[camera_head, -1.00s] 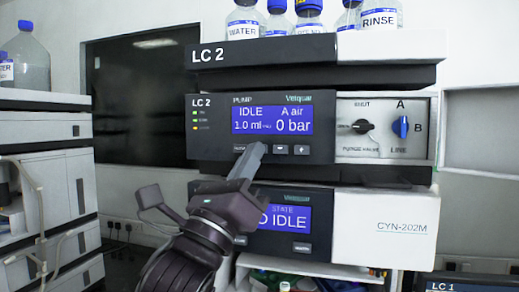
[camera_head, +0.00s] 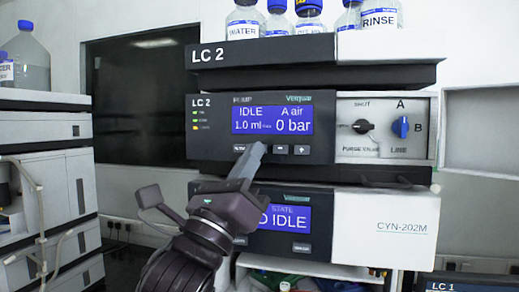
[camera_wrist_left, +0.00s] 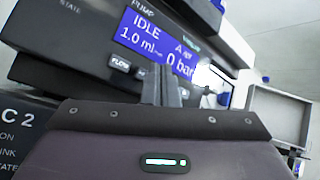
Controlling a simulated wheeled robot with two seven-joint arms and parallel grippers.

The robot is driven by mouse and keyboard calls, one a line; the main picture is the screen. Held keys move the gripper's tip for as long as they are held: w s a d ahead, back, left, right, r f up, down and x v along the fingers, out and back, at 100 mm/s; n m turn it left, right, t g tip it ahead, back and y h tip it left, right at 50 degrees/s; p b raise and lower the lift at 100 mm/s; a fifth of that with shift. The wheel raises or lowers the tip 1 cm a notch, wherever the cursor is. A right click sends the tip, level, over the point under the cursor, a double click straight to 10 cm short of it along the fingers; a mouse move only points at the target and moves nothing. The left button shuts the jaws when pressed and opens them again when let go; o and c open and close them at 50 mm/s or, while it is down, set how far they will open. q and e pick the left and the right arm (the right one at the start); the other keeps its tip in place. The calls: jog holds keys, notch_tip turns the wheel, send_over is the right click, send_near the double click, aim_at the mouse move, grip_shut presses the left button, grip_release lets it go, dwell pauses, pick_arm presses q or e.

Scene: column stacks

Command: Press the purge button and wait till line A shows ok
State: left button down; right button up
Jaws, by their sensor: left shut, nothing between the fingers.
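The LC 2 pump module (camera_head: 215,127) faces me. Its blue screen (camera_head: 271,120) reads IDLE, 1.0 ml, A air and 0 bar; it also shows in the wrist view (camera_wrist_left: 148,38). A row of small buttons runs under the screen, with one at the left (camera_head: 240,148) and others at the right (camera_head: 301,149). My left gripper (camera_head: 258,148) is shut and empty, its tips at this row and covering part of it. In the wrist view the tips (camera_wrist_left: 160,72) are right of the FLOW button (camera_wrist_left: 120,62). No purge label is readable on a button; contact is unclear. My right gripper is out of view.
Right of the screen are a black purge valve knob (camera_head: 363,127) and a blue line knob (camera_head: 400,127). A lower module's screen (camera_head: 284,217) reads IDLE, partly hidden by my left arm. Bottles (camera_head: 380,15) stand on top. An open door panel (camera_head: 490,128) is at the right.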

pick_arm(q)
jog(key=shift+w, duration=0.1)
jog(key=shift+w+d, duration=0.15)
jog(key=shift+w, duration=0.2)
jog(key=shift+w+d, duration=0.1)
jog(key=shift+w, duration=0.25)
dwell(0.8)
jog(key=shift+b, duration=0.3)
jog(key=shift+s+a+b, duration=0.25)
jog(key=shift+s+b, duration=0.1)
jog(key=shift+s, duration=0.45)
jog(key=shift+s+a+b, duration=0.25)
jog(key=shift+s+b, duration=0.05)
jog(key=shift+s, duration=0.5)
jog(key=shift+s+a+b, duration=0.25)
jog(key=shift+s+b, duration=0.05)
jog(key=shift+s, duration=0.45)
jog(key=shift+s+a+b, duration=0.25)
jog(key=shift+s+b, duration=0.05)
jog(key=shift+s, duration=0.5)
dwell(3.0)
